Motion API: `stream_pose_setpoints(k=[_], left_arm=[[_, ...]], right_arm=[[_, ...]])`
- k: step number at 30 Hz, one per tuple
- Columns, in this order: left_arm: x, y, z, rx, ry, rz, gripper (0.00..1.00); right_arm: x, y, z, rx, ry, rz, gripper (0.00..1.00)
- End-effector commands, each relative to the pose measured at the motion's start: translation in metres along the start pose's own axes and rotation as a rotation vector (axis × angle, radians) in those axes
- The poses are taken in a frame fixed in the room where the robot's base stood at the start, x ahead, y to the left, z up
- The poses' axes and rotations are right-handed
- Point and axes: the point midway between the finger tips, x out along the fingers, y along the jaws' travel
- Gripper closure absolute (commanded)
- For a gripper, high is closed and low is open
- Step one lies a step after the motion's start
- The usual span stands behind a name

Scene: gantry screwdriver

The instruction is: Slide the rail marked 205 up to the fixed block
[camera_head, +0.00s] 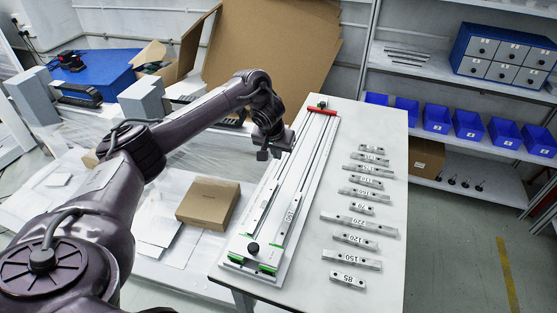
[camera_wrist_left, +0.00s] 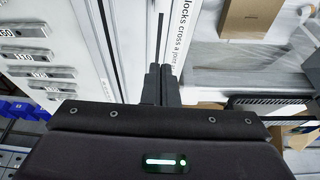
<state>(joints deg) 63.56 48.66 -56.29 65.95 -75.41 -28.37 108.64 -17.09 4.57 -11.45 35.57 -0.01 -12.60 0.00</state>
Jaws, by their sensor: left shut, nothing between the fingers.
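A long white fixture (camera_head: 245,243) with parallel tracks lies along the left part of the white table. A slim metal rail (camera_head: 284,231) lies in its right track, towards the near end; its number is too small to read surely as 205. A red block (camera_head: 322,110) crosses the far end, and green pieces (camera_head: 267,269) sit at the near end. I cannot tell which is the fixed block. My left gripper (camera_head: 263,155) is shut and empty above the far left part of the fixture. Its closed fingers also show in the left wrist view (camera_wrist_left: 160,86). My right gripper is out of view.
Several loose numbered rails (camera_head: 358,220) lie in a column on the table (camera_head: 387,284) right of the fixture. A black knob (camera_head: 253,247) stands at the fixture's near end. A cardboard box (camera_head: 208,205) sits left. Shelves with blue bins (camera_head: 469,124) stand to the right.

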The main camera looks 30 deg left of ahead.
Motion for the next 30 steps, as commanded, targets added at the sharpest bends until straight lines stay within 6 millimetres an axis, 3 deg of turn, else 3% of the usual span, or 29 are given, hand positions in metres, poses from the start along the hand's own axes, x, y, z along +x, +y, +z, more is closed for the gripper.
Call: stream_pose_setpoints(k=[6,15,30], left_arm=[[0.043,0.001,0.001,0.002,-0.002,-0.001,1.0],[0.089,0.001,0.001,0.003,0.001,-0.002,1.0],[0.072,0.001,0.036,0.005,0.002,-0.001,1.0]], right_arm=[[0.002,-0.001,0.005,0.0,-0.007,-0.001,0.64],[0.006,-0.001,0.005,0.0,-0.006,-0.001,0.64],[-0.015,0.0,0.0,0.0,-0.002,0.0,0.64]])
